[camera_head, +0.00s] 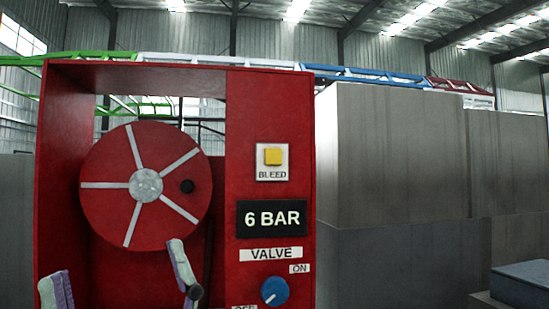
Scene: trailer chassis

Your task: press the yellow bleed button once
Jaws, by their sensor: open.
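The yellow bleed button (272,156) is a small square on a pale plate (272,174) labelled BLEED, on the right-hand panel of a red cabinet (238,90). Nothing covers it. My gripper (118,275) shows at the lower left, with two pale, purple-edged fingers spread wide apart. It is open, and nothing shows between the fingers. The rest of my gripper is cut off by the bottom edge.
A red reel (110,160) with pale spokes fills the cabinet's left opening. Below the button are a 6 BAR display (272,218) and a blue valve knob (275,291) with its pointer toward lower left. Large grey blocks (400,150) stand at the right.

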